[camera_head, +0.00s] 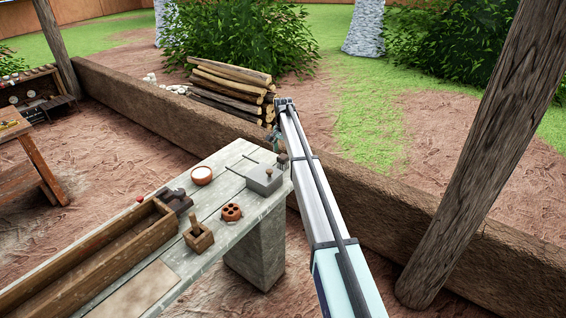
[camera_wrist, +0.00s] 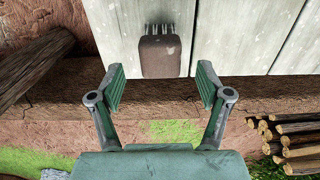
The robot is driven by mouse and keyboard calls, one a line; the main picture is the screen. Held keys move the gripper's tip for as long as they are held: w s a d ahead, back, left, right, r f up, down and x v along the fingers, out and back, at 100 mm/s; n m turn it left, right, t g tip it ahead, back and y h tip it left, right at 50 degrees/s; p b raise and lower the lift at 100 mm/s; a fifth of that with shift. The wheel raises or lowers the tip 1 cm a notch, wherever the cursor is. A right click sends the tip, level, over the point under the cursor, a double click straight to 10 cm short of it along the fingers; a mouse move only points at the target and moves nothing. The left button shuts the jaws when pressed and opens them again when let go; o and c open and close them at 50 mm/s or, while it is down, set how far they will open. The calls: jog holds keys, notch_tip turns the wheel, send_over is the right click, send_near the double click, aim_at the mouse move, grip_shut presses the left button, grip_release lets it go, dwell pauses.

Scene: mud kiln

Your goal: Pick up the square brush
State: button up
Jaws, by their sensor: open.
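A brown block-shaped brush (camera_wrist: 160,55), which I take for the square brush, lies at the end of the pale plank table (camera_wrist: 235,30). Grey prongs or bristles show at its upper edge in the wrist view. A small brown piece that seems to be the same brush also shows in the head view (camera_head: 283,159), at the table's far right corner. My gripper (camera_wrist: 159,90) is open and empty. Its two fingers are spread to the left and right of the brush's near end, apart from it. In the head view, my arm hides part of that corner.
A white-rimmed bowl (camera_head: 202,175), a red holed piece (camera_head: 231,212), a wooden box with a peg (camera_head: 198,237) and a long wooden trough (camera_head: 90,262) are farther along. A low wall (camera_head: 170,110) and stacked logs (camera_head: 228,88) lie beyond.

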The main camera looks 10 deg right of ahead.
aim_at(283, 156)
jog(key=shift+a+f+p, duration=0.1)
jog(key=shift+f+p, duration=0.95)
jog(key=shift+f, duration=1.3)
jog(key=c, duration=1.3)
jog(key=shift+r, duration=0.15)
notch_tip(283, 156, up, 20)
jog(key=b, duration=0.5)
jog(key=o, duration=0.6)
jog(key=c, duration=0.4)
